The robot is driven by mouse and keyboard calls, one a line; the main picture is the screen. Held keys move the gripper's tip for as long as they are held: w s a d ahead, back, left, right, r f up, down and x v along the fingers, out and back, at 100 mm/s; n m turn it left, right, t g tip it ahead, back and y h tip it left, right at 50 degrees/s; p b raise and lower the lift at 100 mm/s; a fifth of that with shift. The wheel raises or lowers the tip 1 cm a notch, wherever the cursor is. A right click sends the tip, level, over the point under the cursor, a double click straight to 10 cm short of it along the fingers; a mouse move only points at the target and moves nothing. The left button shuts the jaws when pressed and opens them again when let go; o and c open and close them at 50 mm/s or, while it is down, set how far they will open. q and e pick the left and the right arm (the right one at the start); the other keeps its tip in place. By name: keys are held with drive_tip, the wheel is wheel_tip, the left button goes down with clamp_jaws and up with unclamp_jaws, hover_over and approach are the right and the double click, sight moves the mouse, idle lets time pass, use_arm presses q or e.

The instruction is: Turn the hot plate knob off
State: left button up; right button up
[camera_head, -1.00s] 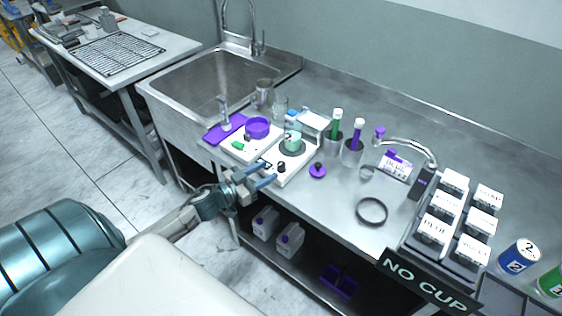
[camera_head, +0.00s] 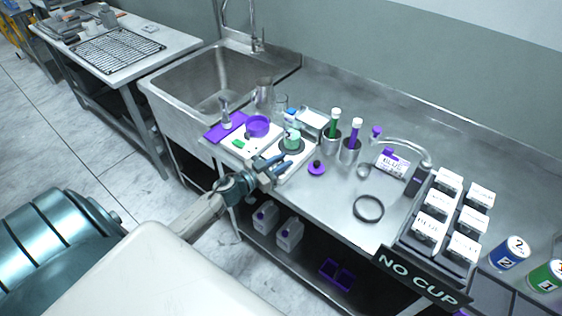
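The hot plate (camera_head: 300,157) is a white unit with a dark round top, on the steel counter beside the sink. A small container with pale green contents (camera_head: 292,139) stands on its top. My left gripper (camera_head: 283,163) is at the front edge of the hot plate, its two blue fingers apart. The small dark knob on the hot plate's front is hidden by the fingers, and I cannot tell whether they touch it. My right gripper is not in view.
A white scale with a purple dish (camera_head: 257,126) stands left of the hot plate. A purple knobbed lid (camera_head: 317,168) lies close to its right. Cylinders and a black ring (camera_head: 368,208) are farther right. The counter's front middle is clear.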

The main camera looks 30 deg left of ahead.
use_arm(q)
clamp_jaws()
